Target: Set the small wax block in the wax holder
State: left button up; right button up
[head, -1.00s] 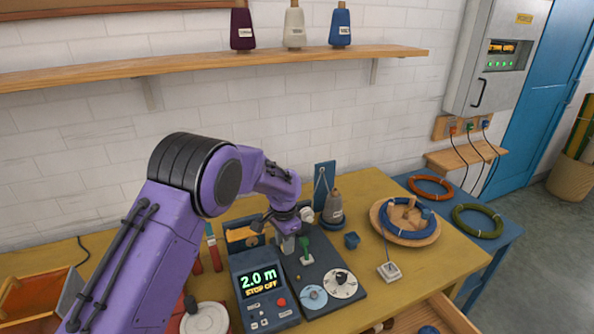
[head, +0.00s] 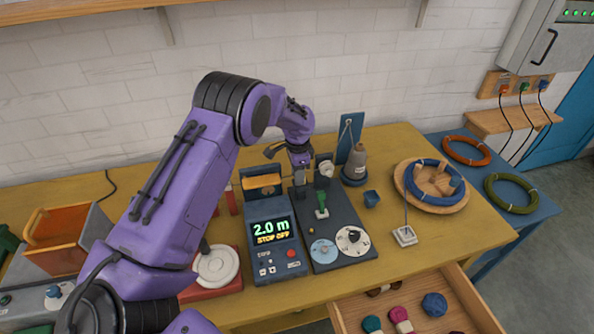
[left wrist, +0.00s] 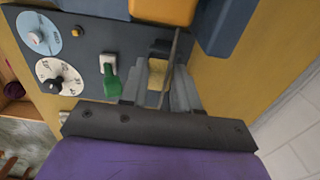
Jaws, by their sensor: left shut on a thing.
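My left gripper (head: 300,178) is over the back left part of the dark winder panel (head: 345,222). In the left wrist view its fingers (left wrist: 160,92) are shut on a small pale yellow wax block (left wrist: 157,76). The block is too small and covered to make out in the head view. A small dark square fitting (left wrist: 160,47), which looks like the wax holder, is just beyond the block in the left wrist view. I cannot tell whether they touch. My right gripper is not in view.
A green lever (head: 321,205) stands close beside the gripper. The meter counter (head: 272,238) with an orange piece (head: 262,182) behind it is to the left. A grey cone (head: 355,163) and blue cup (head: 372,198) are to the right. An open drawer (head: 459,284) juts out in front.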

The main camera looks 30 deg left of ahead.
pick_arm(q)
jog(key=shift+w+f, duration=0.9)
jog(key=shift+f, duration=0.2)
grip_shut()
jog(key=shift+s+r, duration=0.4)
jog(key=o, duration=0.8)
grip_release()
jog(key=shift+s+r, duration=0.1)
jog(key=shift+s, duration=0.05)
jog(key=shift+o, duration=1.4)
jog(key=shift+w+f, duration=0.25)
jog(key=shift+w, duration=0.05)
jog(key=shift+r, duration=0.45)
notch_tip(320, 180, up, 9)
jog(key=shift+f+b, duration=0.2)
jog(key=shift+b, duration=0.95)
jog(key=shift+r, duration=0.6)
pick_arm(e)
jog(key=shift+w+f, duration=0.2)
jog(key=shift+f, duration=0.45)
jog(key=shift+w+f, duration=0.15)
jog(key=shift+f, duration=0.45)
